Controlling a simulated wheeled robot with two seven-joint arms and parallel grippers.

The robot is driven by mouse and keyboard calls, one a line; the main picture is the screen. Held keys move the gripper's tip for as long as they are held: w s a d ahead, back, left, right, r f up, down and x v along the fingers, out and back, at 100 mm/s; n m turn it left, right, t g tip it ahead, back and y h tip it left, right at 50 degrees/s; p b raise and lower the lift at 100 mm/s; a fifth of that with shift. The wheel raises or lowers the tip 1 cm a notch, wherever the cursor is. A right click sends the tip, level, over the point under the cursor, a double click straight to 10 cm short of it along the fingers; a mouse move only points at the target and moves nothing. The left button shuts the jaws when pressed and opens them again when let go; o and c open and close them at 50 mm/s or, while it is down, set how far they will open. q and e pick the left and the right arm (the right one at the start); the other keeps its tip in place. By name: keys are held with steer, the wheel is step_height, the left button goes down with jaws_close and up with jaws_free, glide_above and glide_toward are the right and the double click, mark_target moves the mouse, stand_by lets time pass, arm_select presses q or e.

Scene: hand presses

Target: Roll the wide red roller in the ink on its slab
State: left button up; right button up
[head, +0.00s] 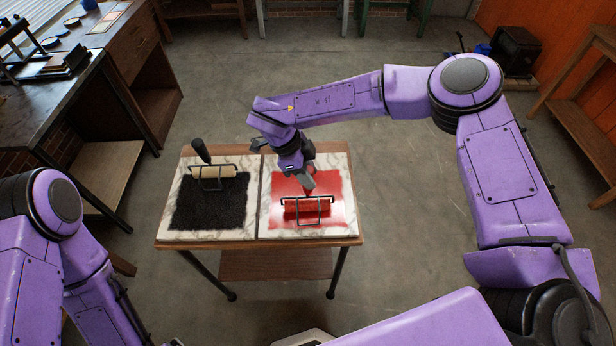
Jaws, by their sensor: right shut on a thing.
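The wide red roller (307,207) rests on the red ink (338,186) toward the near part of the right marble slab (351,160). Its wire frame surrounds the roller, and its handle points up and away. My right gripper (308,181) is shut on the handle, above the ink; the handle is mostly hidden by the gripper. My left arm (60,255) shows at the left edge, but its gripper is not in view.
A workbench (60,75) stands at the left. Floor is clear right of the table.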

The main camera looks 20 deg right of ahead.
steer(key=shift+w+d, duration=1.5)
steer(key=shift+w, duration=3.65)
steer(key=s+a, duration=0.4)
steer(key=s, duration=1)
steer(key=shift+s, duration=0.25)
steer(key=shift+r, duration=0.1)
steer(key=shift+a+r, duration=0.1)
steer(key=shift+r, duration=2.35)
steer(key=shift+w, duration=0.1)
